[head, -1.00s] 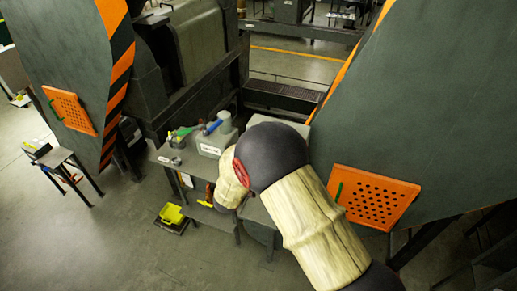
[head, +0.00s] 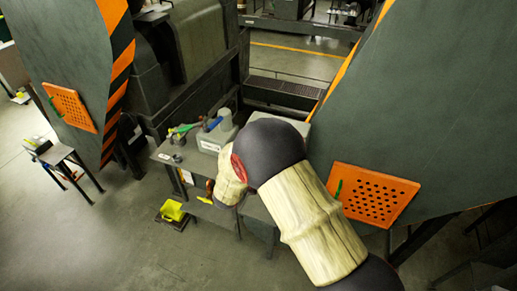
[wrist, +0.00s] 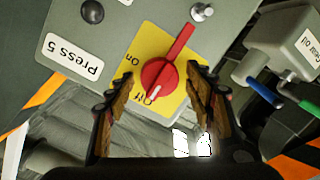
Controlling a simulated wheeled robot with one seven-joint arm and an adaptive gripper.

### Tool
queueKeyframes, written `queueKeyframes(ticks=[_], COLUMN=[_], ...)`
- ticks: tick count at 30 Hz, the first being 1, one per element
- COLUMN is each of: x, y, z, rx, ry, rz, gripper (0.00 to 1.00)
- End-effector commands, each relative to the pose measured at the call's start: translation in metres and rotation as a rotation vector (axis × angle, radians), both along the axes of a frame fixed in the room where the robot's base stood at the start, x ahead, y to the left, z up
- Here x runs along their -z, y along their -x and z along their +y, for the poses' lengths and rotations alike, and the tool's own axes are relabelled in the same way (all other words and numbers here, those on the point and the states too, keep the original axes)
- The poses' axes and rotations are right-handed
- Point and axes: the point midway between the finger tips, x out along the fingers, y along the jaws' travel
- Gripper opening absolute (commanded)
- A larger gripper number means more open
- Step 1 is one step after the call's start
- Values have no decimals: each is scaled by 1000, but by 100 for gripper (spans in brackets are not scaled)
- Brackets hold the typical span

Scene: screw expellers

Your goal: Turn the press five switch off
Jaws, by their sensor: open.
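In the wrist view the press five switch is a red rotary knob (wrist: 159,73) on a yellow plate (wrist: 141,45) marked On and Off, upside down in the picture. Its long red bar points up and right; a white mark at its lower end is by the Off label. A white "Press 5" label (wrist: 73,54) is on the grey box (wrist: 112,20). My gripper (wrist: 163,77) is open, one finger on each side of the knob's round base. I cannot tell whether either finger touches it. In the head view my arm hides the switch and gripper.
A metal stud (wrist: 202,12) and a black round button (wrist: 92,12) are near the switch. A gear oil container (wrist: 288,40) with blue and green handled tools is at the right. In the head view an orange perforated panel (head: 374,194) is right of my arm.

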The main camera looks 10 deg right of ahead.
Motion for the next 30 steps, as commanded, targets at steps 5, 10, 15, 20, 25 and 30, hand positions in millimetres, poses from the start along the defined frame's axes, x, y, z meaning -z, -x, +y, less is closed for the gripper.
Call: queueKeyframes(ticks=[5, 10, 15, 20, 25, 30], x=[0, 0, -3, -8, -12, -16], y=[0, 1, 13, 38, 66, 86], z=[0, 1, 11, 31, 50, 64], rx=[0, 0, -2, -5, -5, -1], ry=[-1, -1, -1, 0, 0, 0], rz=[-1, -1, -1, -1, 0, 0], gripper=[57, 57, 57, 57, 57, 57])
